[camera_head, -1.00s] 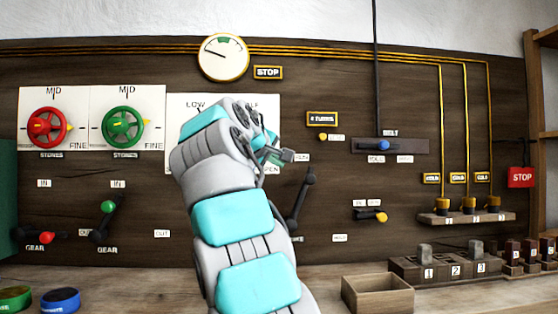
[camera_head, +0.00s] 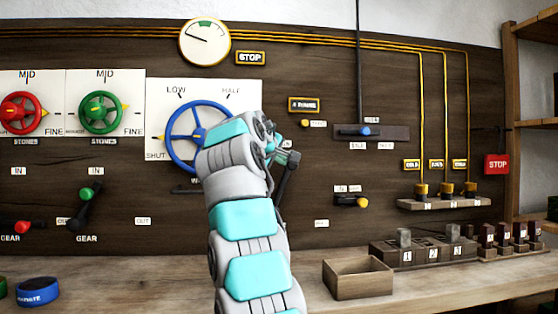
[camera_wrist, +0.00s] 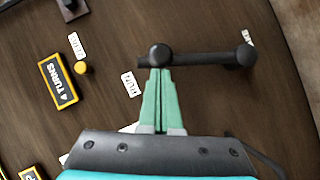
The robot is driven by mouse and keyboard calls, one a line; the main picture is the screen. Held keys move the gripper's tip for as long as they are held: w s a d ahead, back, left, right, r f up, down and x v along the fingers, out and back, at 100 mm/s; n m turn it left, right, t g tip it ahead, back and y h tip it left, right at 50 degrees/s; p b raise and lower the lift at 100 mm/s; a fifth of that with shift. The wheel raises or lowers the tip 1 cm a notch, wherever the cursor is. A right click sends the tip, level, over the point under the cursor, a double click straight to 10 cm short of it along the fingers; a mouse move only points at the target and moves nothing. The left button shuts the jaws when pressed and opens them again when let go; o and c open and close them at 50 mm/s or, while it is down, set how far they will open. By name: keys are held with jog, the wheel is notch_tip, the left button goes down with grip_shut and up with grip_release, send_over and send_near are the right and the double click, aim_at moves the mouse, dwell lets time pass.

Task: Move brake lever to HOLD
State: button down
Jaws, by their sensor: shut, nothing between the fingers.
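The brake lever (camera_head: 283,178) is a black rod with a round knob at its upper end, on the dark wooden panel right of the blue wheel. In the head view it leans up and to the right, and my arm hides its lower part. The wrist view shows the lever (camera_wrist: 203,58) lying across the picture, with a black ball at each end. My gripper (camera_wrist: 161,70) is shut and empty. Its fingertips are right at the left-hand knob, touching or almost touching it. A RUN label (camera_wrist: 131,84) is near that knob. A small label (camera_head: 321,223) sits lower right of the lever, unreadable now.
The blue wheel (camera_head: 170,136) is close left of my wrist, partly covered by it. A yellow-knobbed switch (camera_head: 352,201) and a blue-knobbed slider (camera_head: 365,132) are to the right. An open wooden box (camera_head: 345,281) stands on the bench below.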

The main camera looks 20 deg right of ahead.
jog(key=shift+s+d, duration=0.2)
jog(key=shift+d, duration=0.05)
dwell(0.5)
